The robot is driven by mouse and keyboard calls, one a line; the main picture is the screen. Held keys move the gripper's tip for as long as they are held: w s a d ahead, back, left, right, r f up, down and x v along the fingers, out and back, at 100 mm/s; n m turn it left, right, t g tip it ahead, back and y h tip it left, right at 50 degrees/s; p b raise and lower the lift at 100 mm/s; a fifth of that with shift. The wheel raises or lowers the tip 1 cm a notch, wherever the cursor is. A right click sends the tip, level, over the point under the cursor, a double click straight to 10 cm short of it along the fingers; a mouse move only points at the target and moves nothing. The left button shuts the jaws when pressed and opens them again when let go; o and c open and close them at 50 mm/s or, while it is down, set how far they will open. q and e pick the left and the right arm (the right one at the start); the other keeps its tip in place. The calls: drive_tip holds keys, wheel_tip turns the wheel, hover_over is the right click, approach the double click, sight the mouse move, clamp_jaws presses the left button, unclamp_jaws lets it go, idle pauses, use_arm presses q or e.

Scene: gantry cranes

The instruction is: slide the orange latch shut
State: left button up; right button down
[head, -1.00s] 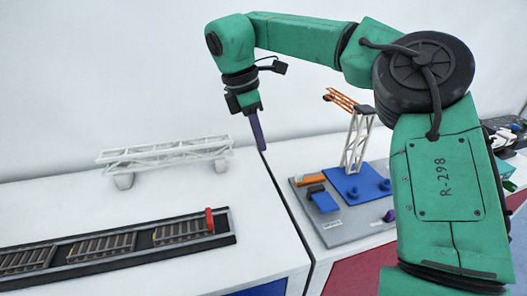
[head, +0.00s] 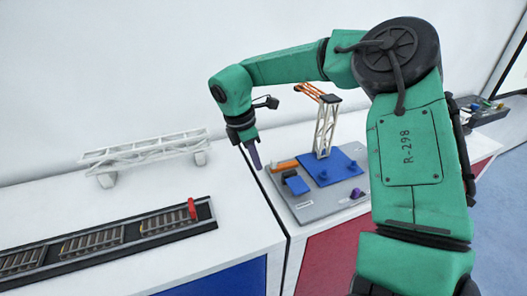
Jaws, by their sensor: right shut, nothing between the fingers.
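A small orange bar (head: 284,165), which looks like the latch, lies at the back left of a grey board (head: 318,210). Dark blue blocks (head: 296,185) sit just in front of it. My right gripper (head: 257,164) points down with its purple fingers shut and empty. In the picture the fingertips are just left of the bar's left end, above the board's back left corner. I cannot tell whether they touch anything. My left gripper is out of view.
A white lattice tower with an orange boom (head: 310,91) stands on a blue plate (head: 338,172) on the board. A purple knob (head: 357,193) is at the front right. Left are a white truss (head: 150,150) and a track tray (head: 110,240) with a red stop (head: 192,208).

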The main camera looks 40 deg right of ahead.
sight(276, 160)
drive_tip(key=shift+s+d+r, duration=0.2)
drive_tip(key=shift+d+r, duration=0.05)
drive_tip(key=shift+d, duration=0.45)
drive_tip(key=shift+s+d+f+p, duration=0.15)
drive_tip(key=shift+d+f+p, duration=0.15)
drive_tip(key=shift+d, duration=0.2)
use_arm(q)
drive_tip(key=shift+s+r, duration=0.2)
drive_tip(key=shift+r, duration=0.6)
use_arm(e)
drive_tip(key=shift+a, duration=0.1)
drive_tip(key=shift+d+b, duration=0.3)
drive_tip(key=shift+b, duration=0.1)
drive_tip(key=shift+s+d+f+b, duration=0.1)
drive_tip(key=shift+s+d+b, duration=0.2)
drive_tip(key=shift+d, duration=0.3)
drive_tip(key=shift+s+d+b, duration=0.15)
drive_tip(key=shift+d+b, duration=0.25)
drive_tip(key=shift+d, duration=0.2)
drive_tip(key=shift+s+d, duration=0.15)
drive_tip(key=shift+d, duration=0.1)
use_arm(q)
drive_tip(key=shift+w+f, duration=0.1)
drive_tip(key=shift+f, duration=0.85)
use_arm(e)
drive_tip(key=shift+a+r, duration=0.1)
drive_tip(key=shift+r, duration=0.1)
